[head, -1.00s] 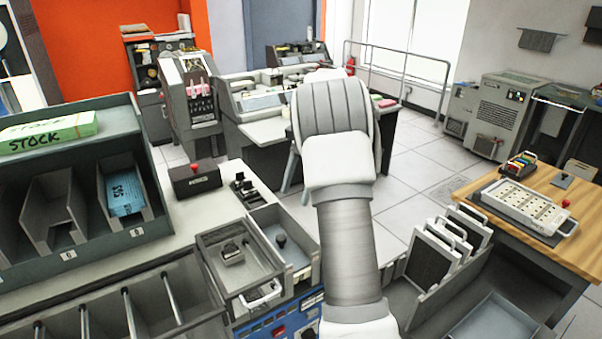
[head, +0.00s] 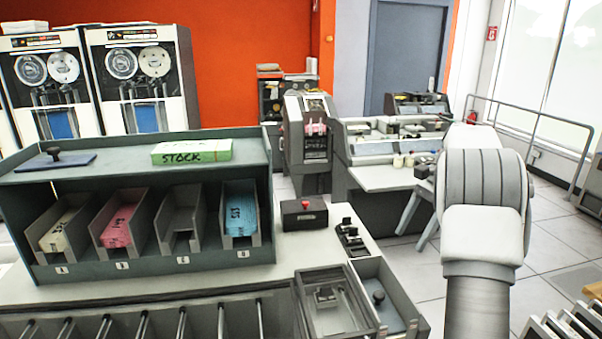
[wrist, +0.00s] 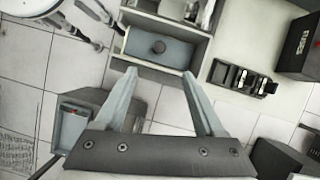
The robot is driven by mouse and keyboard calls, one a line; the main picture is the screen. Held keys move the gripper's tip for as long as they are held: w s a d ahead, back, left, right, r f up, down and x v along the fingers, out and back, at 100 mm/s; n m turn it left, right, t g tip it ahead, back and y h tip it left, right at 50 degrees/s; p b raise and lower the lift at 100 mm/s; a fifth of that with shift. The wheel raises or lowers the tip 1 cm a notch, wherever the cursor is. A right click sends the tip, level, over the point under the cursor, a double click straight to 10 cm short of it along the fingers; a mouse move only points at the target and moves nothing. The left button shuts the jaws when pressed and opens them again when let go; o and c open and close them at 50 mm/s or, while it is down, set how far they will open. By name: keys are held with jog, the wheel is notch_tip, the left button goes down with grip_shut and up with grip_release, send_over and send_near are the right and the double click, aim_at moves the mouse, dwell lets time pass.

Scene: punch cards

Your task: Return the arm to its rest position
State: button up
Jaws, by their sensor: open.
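My gripper (wrist: 160,98) shows in the wrist view with its two fingers spread wide and nothing between them. It hangs over the floor tiles, in front of a tray with a blue plate and dark knob (wrist: 158,47). In the head view my arm (head: 485,210) rises at the right, a grey and white link with a ribbed joint.
A dark card rack (head: 150,260) holds yellow, pink and blue cards, with a green STOCK box (head: 192,152) on top. A black box with a red button (head: 304,214) and a clear-lidded bin (head: 330,305) stand on the counter. A console desk (head: 385,178) stands behind.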

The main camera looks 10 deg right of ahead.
jog(key=s+a+r+n+t+h, duration=0.3)
jog(key=s+a+r+n, duration=0.4)
jog(key=s+a+r, duration=0.45)
jog(key=s+a+f+n+t, duration=0.1)
jog(key=s+a+f+n, duration=0.2)
jog(key=s, duration=0.4)
jog(key=s+a+f+n+t+h, duration=0.1)
jog(key=s+a+f+n+t, duration=0.1)
jog(key=s+a+n, duration=0.3)
jog(key=s+a+f, duration=0.1)
jog(key=s, duration=0.2)
jog(key=shift+a+t+h, duration=0.3)
jog(key=shift+f, duration=0.1)
jog(key=c, duration=0.3)
jog(key=shift+a, duration=0.15)
jog(key=shift+c, duration=0.2)
